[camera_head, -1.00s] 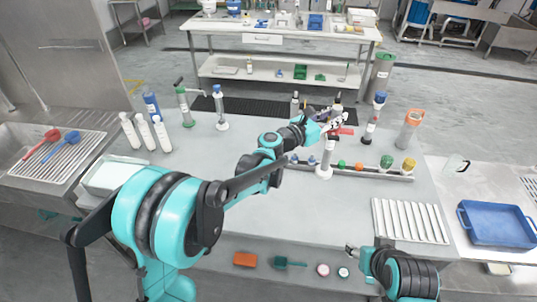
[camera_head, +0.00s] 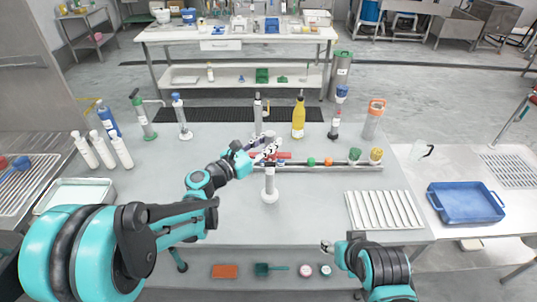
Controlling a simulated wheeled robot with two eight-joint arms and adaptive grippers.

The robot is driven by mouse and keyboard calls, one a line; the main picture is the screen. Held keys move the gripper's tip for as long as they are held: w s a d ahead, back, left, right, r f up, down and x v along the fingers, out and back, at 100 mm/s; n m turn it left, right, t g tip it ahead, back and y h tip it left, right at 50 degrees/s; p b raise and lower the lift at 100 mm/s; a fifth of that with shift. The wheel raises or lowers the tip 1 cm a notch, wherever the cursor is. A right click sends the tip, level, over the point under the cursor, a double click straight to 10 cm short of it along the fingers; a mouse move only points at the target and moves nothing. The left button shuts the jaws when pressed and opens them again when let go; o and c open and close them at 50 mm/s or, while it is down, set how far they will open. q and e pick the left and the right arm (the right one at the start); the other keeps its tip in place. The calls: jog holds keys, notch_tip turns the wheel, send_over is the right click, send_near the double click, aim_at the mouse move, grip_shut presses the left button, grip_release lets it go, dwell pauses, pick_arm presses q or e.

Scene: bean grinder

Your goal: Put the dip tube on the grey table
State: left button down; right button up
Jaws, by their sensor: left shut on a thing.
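A pale tube with a wide round foot (camera_head: 270,185) is upright at the middle of the grey table (camera_head: 222,220). I take it for the dip tube, though no label shows. My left gripper (camera_head: 268,151) is at its upper end and shut on it; the fingers hide the top. I cannot tell whether the foot touches the table. My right gripper (camera_head: 326,246) is at the front edge, apart from the tube; its fingers are too small to read.
A rail with coloured caps (camera_head: 330,164) lies just behind the tube. A yellow bottle (camera_head: 299,117) and a grey cylinder (camera_head: 258,112) stand farther back. A ribbed white rack (camera_head: 384,210) is at the right, white bottles (camera_head: 104,149) at the left. Front-left tabletop is clear.

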pick_arm(q)
jog(key=b, duration=0.2)
send_over(270, 169)
jog(key=w, duration=0.1)
jog(key=f, duration=0.4)
jog(key=shift+w+a+f, duration=0.1)
jog(key=shift+w+a, duration=0.05)
jog(key=shift+a, duration=0.05)
jog(key=c, duration=1.3)
grip_release()
jog(key=shift+f, duration=0.1)
jog(key=shift+o, duration=0.2)
